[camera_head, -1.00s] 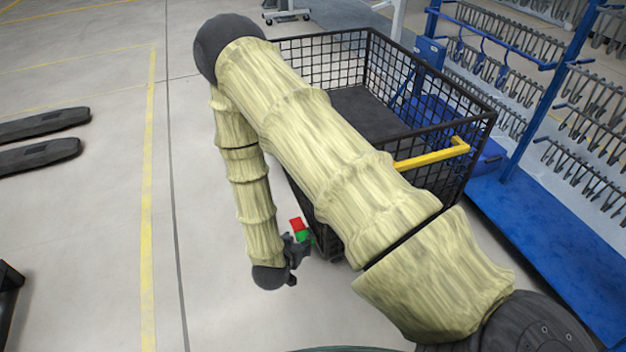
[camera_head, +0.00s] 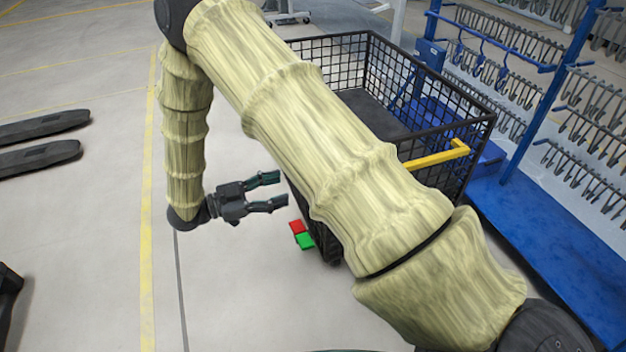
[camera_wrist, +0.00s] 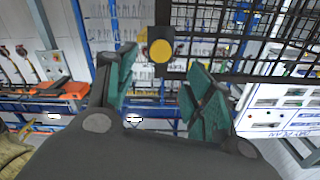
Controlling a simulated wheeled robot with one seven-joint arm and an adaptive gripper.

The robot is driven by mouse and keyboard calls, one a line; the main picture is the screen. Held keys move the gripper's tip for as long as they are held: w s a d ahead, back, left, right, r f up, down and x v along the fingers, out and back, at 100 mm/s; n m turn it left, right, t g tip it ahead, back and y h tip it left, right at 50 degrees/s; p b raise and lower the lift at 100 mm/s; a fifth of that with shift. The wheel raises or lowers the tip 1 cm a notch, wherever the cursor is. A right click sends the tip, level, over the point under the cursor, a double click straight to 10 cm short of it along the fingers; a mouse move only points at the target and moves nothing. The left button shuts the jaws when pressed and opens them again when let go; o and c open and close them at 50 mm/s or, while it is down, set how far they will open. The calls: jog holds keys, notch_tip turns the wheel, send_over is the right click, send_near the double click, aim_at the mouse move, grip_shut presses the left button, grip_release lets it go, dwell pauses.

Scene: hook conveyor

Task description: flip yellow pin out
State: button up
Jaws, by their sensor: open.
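In the wrist view a round yellow pin end (camera_wrist: 160,51) sits on a dark bracket by the mesh edge, ahead of my fingers and near the middle of the gap. My gripper (camera_head: 281,190) is open and empty, at the left side of the black mesh cart (camera_head: 330,39). Its two dark green fingers point right, towards the cart, and also frame the wrist view (camera_wrist: 160,70). In the head view a yellow bar (camera_head: 432,157) lies at the cart's right side. I cannot tell whether it is the same piece as the round yellow end. My arm hides much of the cart's near side.
A red pedal (camera_head: 297,227) and a green pedal (camera_head: 305,241) sit low beside the cart. A blue rack with hooks (camera_head: 535,115) stands at the right. Dark forks (camera_head: 40,157) lie at the far left. The floor left of my gripper is clear.

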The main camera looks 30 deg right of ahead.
jog(key=b+x, duration=0.2)
jog(key=x, duration=0.8)
jog(key=shift+d+b, duration=0.2)
jog(key=shift+b, duration=0.1)
grip_shut()
